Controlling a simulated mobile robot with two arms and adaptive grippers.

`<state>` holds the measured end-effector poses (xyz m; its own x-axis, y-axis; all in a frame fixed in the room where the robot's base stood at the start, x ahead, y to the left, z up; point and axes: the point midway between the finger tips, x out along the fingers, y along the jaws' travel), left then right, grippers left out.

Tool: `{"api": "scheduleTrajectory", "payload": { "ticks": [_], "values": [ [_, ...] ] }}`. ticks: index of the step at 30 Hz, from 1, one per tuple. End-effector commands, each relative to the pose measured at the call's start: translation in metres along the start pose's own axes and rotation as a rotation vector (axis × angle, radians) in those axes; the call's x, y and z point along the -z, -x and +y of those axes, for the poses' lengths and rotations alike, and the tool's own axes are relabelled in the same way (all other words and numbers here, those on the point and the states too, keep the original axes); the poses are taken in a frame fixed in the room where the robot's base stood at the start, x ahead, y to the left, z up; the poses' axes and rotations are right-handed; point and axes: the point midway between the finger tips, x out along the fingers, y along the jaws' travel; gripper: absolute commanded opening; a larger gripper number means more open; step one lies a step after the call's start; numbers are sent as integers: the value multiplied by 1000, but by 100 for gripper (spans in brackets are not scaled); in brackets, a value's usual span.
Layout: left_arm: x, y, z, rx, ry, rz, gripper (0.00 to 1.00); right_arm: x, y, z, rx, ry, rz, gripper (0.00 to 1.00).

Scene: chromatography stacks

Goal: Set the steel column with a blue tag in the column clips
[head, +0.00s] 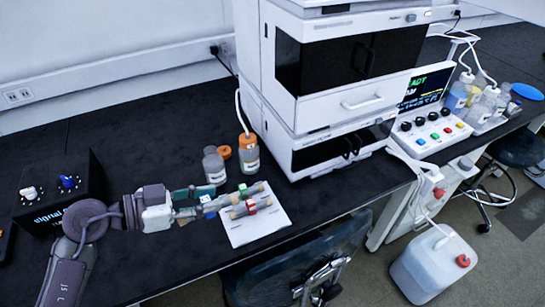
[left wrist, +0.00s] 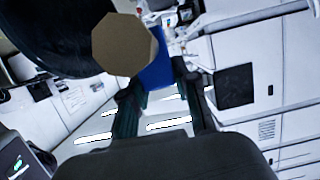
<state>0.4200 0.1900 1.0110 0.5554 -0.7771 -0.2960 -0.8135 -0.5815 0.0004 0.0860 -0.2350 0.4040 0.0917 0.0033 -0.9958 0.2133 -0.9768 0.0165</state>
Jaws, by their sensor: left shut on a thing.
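My left gripper (head: 196,204) reaches in from the left in the head view, low over the dark bench beside the white sheet. It is shut on the steel column with a blue tag (head: 207,202). In the left wrist view the blue tag (left wrist: 158,72) lies between the fingertips, with the column's tan end (left wrist: 123,44) toward the camera. A column with a green tag (head: 242,188) and one with a red tag (head: 251,206) lie on the white sheet (head: 262,229), close to the held column. I cannot make out the column clips. My right gripper is not in view.
A clear bottle (head: 214,167) and an orange-capped bottle (head: 248,155) stand behind the sheet. The white instrument stack (head: 272,110) rises to the right. A black box with knobs (head: 62,192) is at the left. A chair (head: 300,268) stands at the bench front.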

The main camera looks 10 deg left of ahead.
Motion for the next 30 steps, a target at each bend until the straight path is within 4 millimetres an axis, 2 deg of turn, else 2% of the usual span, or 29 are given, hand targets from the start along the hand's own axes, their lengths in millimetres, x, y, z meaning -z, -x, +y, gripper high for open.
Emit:
{"api": "scheduleTrajectory", "payload": {
  "ticks": [4, 7, 11, 15, 19, 21, 24, 30],
  "values": [
    [3, -16, -8, -8, -5, 2, 0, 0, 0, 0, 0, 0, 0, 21],
    [5, -44, -20, -20, -9, 1, 0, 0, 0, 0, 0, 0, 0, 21],
    [7, -99, -38, -38, -16, -1, 0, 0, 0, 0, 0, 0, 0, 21],
    [3, -162, -55, -47, -20, -2, 0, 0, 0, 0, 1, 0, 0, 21],
    [-6, -206, -70, -43, -17, -2, 0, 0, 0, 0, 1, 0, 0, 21],
    [-12, -221, -76, -37, -15, -1, 0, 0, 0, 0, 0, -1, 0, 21],
    [-17, -234, -84, -31, -11, 0, 0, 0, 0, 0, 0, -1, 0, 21],
    [-21, -242, -89, -26, -9, 1, 0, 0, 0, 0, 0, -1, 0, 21]
  ]
}}
